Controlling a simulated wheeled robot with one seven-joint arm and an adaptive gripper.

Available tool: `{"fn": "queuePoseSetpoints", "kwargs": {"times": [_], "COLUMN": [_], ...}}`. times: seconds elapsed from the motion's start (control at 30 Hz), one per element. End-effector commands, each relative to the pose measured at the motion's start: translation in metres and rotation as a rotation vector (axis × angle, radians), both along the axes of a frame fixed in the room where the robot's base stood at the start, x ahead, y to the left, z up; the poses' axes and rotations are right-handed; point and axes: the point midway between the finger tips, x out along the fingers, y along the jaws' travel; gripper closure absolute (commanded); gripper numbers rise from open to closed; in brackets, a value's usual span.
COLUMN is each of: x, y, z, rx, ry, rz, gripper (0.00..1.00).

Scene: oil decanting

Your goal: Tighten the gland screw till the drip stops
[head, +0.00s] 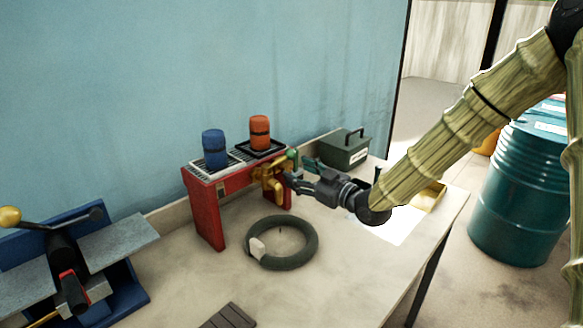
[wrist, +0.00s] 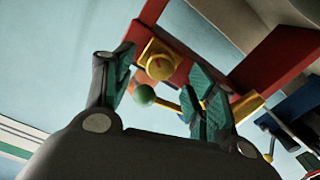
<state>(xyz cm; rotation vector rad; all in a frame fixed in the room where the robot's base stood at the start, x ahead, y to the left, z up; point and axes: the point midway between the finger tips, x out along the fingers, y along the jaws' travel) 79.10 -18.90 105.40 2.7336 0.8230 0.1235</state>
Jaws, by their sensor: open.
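A brass tap (head: 270,183) sits at the right end of the red stand (head: 209,212); a green ball (head: 292,155) shows beside it. In the wrist view a yellow fitting (wrist: 152,50) with a round orange-centred face is on the red frame, with the green ball (wrist: 144,94) in front of it. I cannot tell for sure which part is the gland screw, and no drip can be made out. My gripper (head: 287,178) is close to the tap's right side. In the wrist view my gripper (wrist: 164,72) is open, its green-padded fingers either side of the fitting, holding nothing visible.
Blue (head: 215,148) and orange (head: 260,132) containers stand on the red stand. A dark ring (head: 304,252) lies on the bench in front. A green box (head: 345,150) stands behind my gripper, a blue-based vise (head: 125,268) at left, a teal barrel (head: 513,200) at right.

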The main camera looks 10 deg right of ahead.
Motion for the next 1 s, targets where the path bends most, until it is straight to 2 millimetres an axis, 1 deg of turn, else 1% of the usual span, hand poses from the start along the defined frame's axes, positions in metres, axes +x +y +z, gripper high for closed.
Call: {"fn": "queuePoseSetpoints", "kwargs": {"times": [0.1,0.3,0.67,0.7,0.77,0.8,0.93,1.0], "x": [0.014,0.028,0.031,0.031,0.031,0.031,0.031,0.031], "y": [0.010,0.019,0.021,0.021,0.021,0.021,0.021,0.021], "z": [0.000,0.000,0.000,0.000,0.000,0.000,0.000,0.000], "rx": [-0.001,0.000,0.001,0.001,0.001,0.001,0.001,0.001], "ry": [0.001,0.000,0.001,0.001,0.001,0.001,0.001,0.001], "rz": [0.002,0.001,0.001,0.001,0.001,0.000,0.000,0.000], "gripper": [0.44,0.44,0.44,0.47,0.58,0.65,0.89,0.89]}}
